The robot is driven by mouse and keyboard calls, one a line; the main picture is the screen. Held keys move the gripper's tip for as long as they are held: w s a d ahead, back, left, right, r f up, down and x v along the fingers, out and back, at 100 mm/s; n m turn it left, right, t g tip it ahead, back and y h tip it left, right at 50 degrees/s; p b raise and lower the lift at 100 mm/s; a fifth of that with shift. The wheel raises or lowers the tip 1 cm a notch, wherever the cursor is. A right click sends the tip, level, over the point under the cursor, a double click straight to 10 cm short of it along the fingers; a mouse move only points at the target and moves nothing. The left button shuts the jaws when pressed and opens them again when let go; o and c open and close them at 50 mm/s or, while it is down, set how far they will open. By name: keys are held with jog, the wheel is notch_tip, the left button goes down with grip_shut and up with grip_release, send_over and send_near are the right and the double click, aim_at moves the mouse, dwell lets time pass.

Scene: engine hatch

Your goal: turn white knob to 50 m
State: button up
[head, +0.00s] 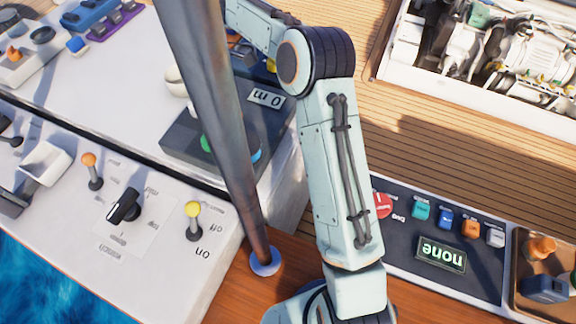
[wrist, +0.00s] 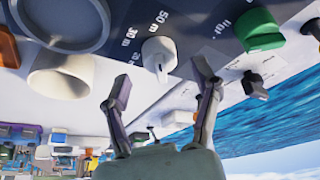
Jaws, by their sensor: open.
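The white knob (wrist: 158,55) sits on a dark panel in the wrist view, with the labels "50 m" and "30 m" printed to its upper left. A narrow ridge on the knob points down in the picture, away from those labels. My gripper (wrist: 162,82) is open and empty, its two fingers spread on either side of the knob and just short of it; I see no contact. In the head view a small display (head: 267,97) reads "0 m" upside down; the white knob and my gripper's fingers cannot be made out there.
In the wrist view a green knob (wrist: 258,28) and a black knob (wrist: 255,84) lie right of the white knob, and a cream cup-like piece (wrist: 62,76) lies left. In the head view a grey pole (head: 218,110) stands before the dark panel (head: 180,140).

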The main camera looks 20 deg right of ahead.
jog(key=s+v, duration=0.1)
jog(key=v, duration=0.4)
jog(key=s+d+r+m+h, duration=0.1)
jog(key=s+d+m+h, duration=0.1)
jog(key=s+m, duration=0.5)
jog(key=s+d+r+m+h, duration=0.2)
jog(key=s+d+m, duration=0.3)
jog(key=s, duration=1.5)
jog(key=shift+s+m, duration=0.15)
jog(key=shift+m, duration=1.05)
jog(key=shift+r, duration=0.15)
